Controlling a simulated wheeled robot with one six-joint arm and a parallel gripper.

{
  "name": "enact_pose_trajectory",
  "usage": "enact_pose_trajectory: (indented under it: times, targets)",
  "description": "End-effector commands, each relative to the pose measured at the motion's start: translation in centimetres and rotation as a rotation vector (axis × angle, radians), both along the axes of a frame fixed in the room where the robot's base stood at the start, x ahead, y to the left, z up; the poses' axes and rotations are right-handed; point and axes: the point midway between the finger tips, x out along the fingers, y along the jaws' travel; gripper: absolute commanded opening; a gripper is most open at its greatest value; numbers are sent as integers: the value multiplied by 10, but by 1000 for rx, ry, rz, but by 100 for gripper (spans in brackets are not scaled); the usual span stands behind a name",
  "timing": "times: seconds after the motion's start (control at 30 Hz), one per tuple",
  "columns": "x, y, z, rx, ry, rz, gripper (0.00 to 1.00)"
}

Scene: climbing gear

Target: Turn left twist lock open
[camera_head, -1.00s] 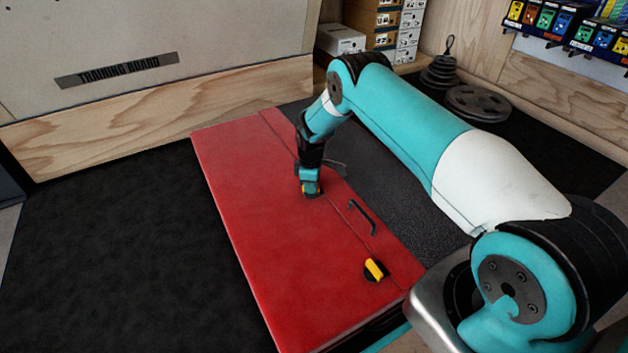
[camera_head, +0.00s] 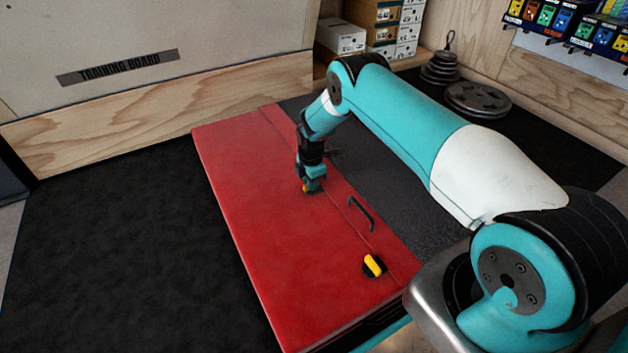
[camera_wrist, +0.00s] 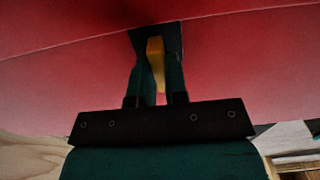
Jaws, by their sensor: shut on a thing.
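My gripper (camera_head: 311,188) points down at the far end of the red lid (camera_head: 265,240). It is shut on the yellow grip of the far twist lock, which shows between the fingers in the wrist view (camera_wrist: 156,60). In the head view my gripper hides most of this lock. A second twist lock (camera_head: 374,265), with a yellow grip on a round black base, sits at the near end of the lid and is free. A black handle (camera_head: 361,213) lies between the two locks.
A board marked "TRAINING BOARD" (camera_head: 118,68) stands behind the lid. Boxes (camera_head: 378,25) and weight plates (camera_head: 477,98) are at the back. Dark floor (camera_head: 120,240) to the left of the lid is clear.

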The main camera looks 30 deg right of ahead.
Motion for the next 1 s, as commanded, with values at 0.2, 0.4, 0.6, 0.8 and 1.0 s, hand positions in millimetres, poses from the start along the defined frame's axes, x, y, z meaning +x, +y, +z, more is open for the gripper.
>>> enact_pose_trajectory:
  times: [0.2, 0.4, 0.6, 0.8, 1.0]
  targets:
    - [-1, -2, 0, -3, 1, 11, 0]
    - [-1, -2, 0, -3, 1, 11, 0]
    - [0, -1, 0, -2, 1, 11, 39]
    - [0, 0, 0, -1, 0, 13, 39]
    - [1, 0, 14, 0, -1, 13, 39]
